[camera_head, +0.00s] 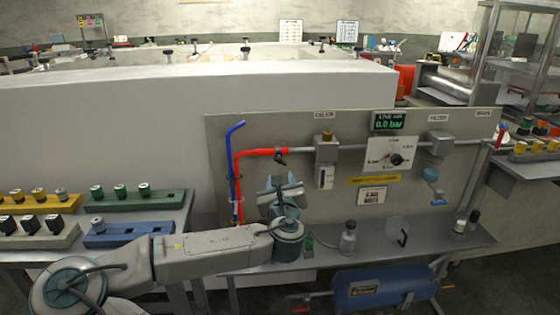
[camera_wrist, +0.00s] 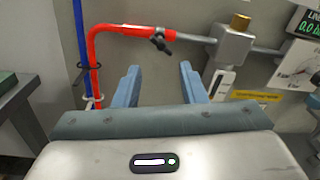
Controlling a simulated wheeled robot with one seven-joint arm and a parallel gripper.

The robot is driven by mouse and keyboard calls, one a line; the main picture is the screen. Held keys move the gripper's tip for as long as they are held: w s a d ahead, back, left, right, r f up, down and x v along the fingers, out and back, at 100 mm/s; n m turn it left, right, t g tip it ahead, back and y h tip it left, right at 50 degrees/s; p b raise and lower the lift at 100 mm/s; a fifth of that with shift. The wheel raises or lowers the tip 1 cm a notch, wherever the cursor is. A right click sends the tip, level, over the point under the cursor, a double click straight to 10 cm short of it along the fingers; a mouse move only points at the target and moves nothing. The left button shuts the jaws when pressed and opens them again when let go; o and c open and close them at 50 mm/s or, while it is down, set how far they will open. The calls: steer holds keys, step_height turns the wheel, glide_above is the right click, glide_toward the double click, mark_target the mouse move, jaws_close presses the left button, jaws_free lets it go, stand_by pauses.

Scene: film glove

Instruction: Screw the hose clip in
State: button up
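A red hose (camera_head: 262,153) rises along the left of the grey panel, bends and runs right to a grey pipe. The hose clip (camera_head: 280,158), small and dark with a black screw knob, sits around the hose's right end where it meets the pipe. In the wrist view the clip (camera_wrist: 160,40) lies ahead of my gripper, beyond the fingertips. My gripper (camera_wrist: 160,72) has its two blue-grey fingers apart with nothing between them. In the head view my gripper (camera_head: 281,186) is in front of the panel, below the clip. Whether the clip is tight cannot be told.
A blue hose (camera_head: 231,175) stands left of the red one. A regulator block (camera_head: 326,148) with a brass top is to the right. The gauge display (camera_head: 389,122) reads 0.0 bar. Bottles stand on the bench (camera_head: 430,240); a blue tank (camera_head: 385,287) is below.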

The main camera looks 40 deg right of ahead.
mark_target(280, 162)
steer(key=b+x, duration=0.1)
steer(key=x, duration=1)
